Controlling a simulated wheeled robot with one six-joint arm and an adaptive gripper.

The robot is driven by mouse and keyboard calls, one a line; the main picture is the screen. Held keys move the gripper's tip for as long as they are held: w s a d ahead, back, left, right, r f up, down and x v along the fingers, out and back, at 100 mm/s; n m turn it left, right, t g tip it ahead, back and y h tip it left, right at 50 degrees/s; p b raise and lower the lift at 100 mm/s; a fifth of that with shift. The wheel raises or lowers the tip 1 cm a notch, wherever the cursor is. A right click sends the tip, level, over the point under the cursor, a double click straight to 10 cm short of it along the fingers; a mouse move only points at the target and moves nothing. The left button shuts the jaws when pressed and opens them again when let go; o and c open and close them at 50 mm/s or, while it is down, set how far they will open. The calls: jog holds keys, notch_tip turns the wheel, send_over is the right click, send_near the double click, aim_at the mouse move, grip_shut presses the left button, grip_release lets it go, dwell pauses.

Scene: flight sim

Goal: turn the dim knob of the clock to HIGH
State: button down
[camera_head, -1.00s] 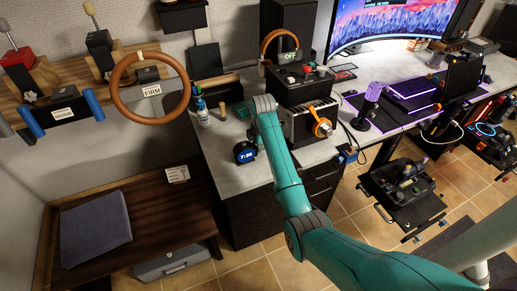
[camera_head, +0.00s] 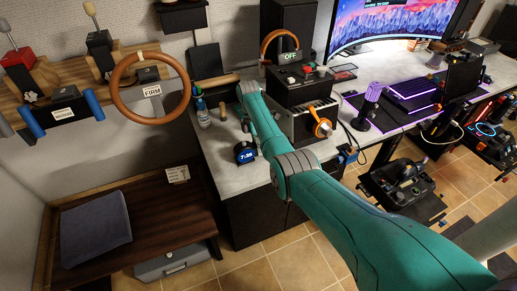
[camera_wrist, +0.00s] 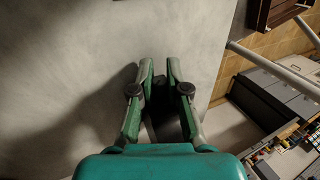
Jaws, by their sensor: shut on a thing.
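A wooden bench with a cushion (camera_head: 96,228) is at lower left.

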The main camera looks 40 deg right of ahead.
jog(key=shift+s+f, duration=0.1)
jog(key=shift+f, duration=0.05)
dwell(0.5)
jog(key=c, duration=1.1)
grip_release()
jog(key=shift+c, duration=0.2)
jog(key=v, duration=0.7)
jog(key=shift+w+r, duration=0.2)
jog(key=shift+w, duration=0.1)
jog(key=shift+w+d, duration=0.1)
